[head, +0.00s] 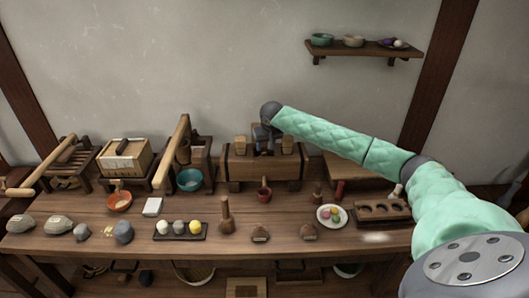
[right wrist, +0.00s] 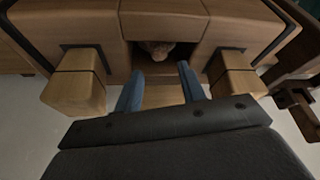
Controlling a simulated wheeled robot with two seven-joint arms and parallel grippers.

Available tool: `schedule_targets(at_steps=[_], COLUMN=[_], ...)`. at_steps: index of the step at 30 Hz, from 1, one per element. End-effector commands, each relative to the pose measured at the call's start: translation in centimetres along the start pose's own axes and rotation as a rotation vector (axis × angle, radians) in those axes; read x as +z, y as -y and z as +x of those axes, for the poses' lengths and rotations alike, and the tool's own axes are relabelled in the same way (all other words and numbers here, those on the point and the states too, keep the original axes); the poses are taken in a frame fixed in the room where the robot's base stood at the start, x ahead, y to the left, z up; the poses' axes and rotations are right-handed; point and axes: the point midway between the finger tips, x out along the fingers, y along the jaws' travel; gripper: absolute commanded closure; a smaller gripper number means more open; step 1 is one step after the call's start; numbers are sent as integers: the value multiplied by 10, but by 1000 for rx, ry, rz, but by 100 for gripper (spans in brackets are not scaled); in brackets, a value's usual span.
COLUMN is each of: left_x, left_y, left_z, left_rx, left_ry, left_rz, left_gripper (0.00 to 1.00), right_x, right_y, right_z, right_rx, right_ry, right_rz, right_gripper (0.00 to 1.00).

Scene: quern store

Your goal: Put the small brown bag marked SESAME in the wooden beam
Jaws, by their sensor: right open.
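The wooden beam (head: 238,172) is a thick block on the back of the table, with a slot in its middle. It also fills the top of the right wrist view (right wrist: 75,25). A small brown lumpy thing, apparently a bag (right wrist: 157,48), sits in the slot; no marking on it is legible. My right gripper (head: 264,143) is at the beam's middle. In the right wrist view its blue fingers (right wrist: 160,78) are open, empty and apart from the brown thing. My left gripper is out of view.
Two wooden blocks (right wrist: 75,88) (right wrist: 237,80) stick out of the beam on either side of my fingers. A red cup (head: 264,192) stands before the beam. A wooden pestle (head: 226,215) and a plate (head: 331,224) stand nearer the front. A shelf (head: 365,50) hangs above right.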

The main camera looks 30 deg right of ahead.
Motion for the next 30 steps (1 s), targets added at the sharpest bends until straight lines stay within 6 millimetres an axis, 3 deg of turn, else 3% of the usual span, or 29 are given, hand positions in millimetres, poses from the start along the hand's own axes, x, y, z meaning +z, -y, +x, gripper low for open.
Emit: schedule_targets(at_steps=[6,13,19,30], left_x=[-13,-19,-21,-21], left_y=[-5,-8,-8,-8], left_z=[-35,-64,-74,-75], left_rx=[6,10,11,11], left_ry=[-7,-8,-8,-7], left_rz=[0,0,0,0], left_gripper=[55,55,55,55], right_x=[0,0,0,0], right_y=[0,0,0,0], right_z=[-42,-75,-86,-87], right_rx=[-1,-2,0,0], right_ry=[-3,-2,0,0], right_rz=[0,0,0,1], right_gripper=[60,60,60,60])
